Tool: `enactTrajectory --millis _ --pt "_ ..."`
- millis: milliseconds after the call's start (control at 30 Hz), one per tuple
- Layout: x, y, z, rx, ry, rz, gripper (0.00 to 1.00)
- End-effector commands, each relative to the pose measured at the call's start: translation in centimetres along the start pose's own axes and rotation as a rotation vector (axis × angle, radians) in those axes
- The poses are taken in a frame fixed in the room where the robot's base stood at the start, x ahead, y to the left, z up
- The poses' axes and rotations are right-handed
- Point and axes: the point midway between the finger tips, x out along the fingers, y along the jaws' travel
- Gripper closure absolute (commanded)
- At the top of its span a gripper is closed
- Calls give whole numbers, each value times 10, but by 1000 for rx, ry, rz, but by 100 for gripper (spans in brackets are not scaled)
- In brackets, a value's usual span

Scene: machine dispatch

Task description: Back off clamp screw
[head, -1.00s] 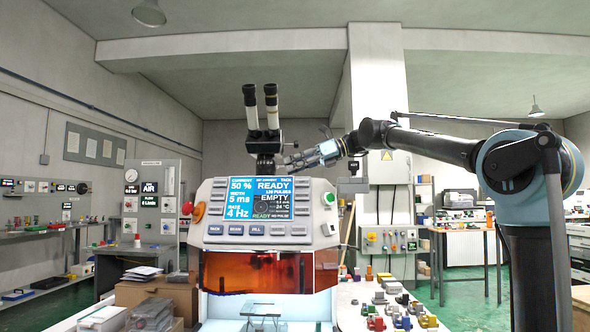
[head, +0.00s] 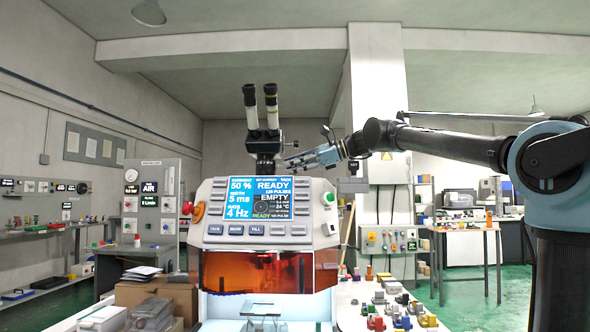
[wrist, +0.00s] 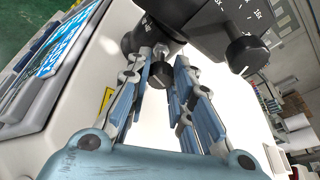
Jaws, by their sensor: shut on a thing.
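A stereo microscope (head: 264,140) with two white eyepieces stands on top of the machine, which has a blue display (head: 263,199) reading READY and EMPTY. My gripper (head: 287,163) reaches in from the right at the microscope's lower part. In the wrist view my gripper (wrist: 161,60) has its two blue-grey fingers on either side of a small dark clamp screw knob (wrist: 161,74) under the black microscope mount. The fingers are shut on this knob. In the head view the knob is too small to make out.
A second black knob (wrist: 246,55) and a dial scaled with x marks (wrist: 255,14) sit close to the right of the fingers. The white machine housing (wrist: 95,50) lies close on the left. Colored parts (head: 388,310) crowd the bench at lower right.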

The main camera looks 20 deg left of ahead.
Motion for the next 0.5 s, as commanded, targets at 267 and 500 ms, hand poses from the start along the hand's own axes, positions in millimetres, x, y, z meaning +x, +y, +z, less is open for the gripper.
enactTrajectory --millis 267,500 --pt "0 0 -2 -15 1 -5 100" --pt "0 0 -1 -14 1 -5 72"
